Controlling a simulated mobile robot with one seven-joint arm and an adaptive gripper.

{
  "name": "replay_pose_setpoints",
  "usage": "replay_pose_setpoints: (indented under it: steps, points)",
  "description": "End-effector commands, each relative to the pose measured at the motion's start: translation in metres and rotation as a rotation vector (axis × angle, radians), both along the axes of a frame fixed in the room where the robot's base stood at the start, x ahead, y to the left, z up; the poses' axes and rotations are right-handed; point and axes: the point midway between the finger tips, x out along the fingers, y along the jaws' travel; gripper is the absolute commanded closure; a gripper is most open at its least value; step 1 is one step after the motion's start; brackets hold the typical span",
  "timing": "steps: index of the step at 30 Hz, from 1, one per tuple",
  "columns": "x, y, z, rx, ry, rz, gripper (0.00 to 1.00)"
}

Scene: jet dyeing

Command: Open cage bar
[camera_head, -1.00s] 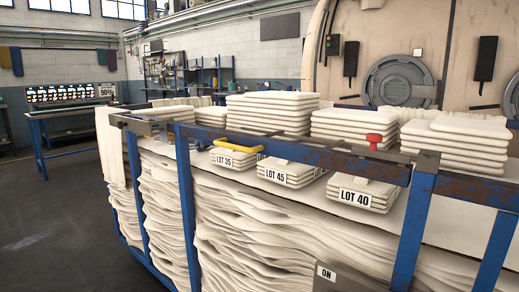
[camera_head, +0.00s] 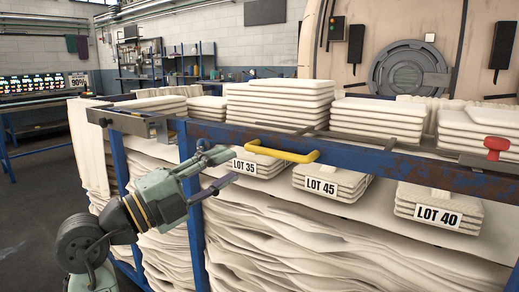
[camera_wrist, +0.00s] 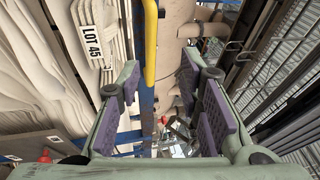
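The cage bar (camera_head: 345,153) is a blue, rust-worn rail along the front top of the cart. A yellow handle (camera_head: 285,155) sticks out from it, and shows at the top centre of the wrist view (camera_wrist: 150,45). A red knob (camera_head: 496,148) sits farther right on the rail. My gripper (camera_head: 230,169) is open and empty, to the left of and slightly below the handle, apart from it. In the wrist view its purple-padded fingers (camera_wrist: 160,108) stand wide apart, with the handle ahead between their directions.
A blue upright post (camera_head: 192,200) stands close behind my gripper. Open floor (camera_head: 40,200) lies to the left.

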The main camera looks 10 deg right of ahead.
Motion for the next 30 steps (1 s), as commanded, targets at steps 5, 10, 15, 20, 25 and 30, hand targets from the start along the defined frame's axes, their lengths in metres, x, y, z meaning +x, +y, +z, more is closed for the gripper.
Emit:
replay_pose_setpoints:
  steps: [5, 10, 15, 20, 25, 30]
  points:
    - [-0.010, -0.019, -0.009, 0.065, -0.036, -0.084, 0.67]
    - [-0.005, -0.037, -0.004, 0.069, -0.039, -0.091, 0.67]
    - [0.007, -0.067, 0.003, 0.067, -0.038, -0.089, 0.67]
    - [0.018, -0.092, 0.008, 0.067, -0.038, -0.087, 0.67]
    - [0.025, -0.110, 0.010, 0.066, -0.038, -0.085, 0.67]
    - [0.028, -0.116, 0.011, 0.065, -0.038, -0.083, 0.67]
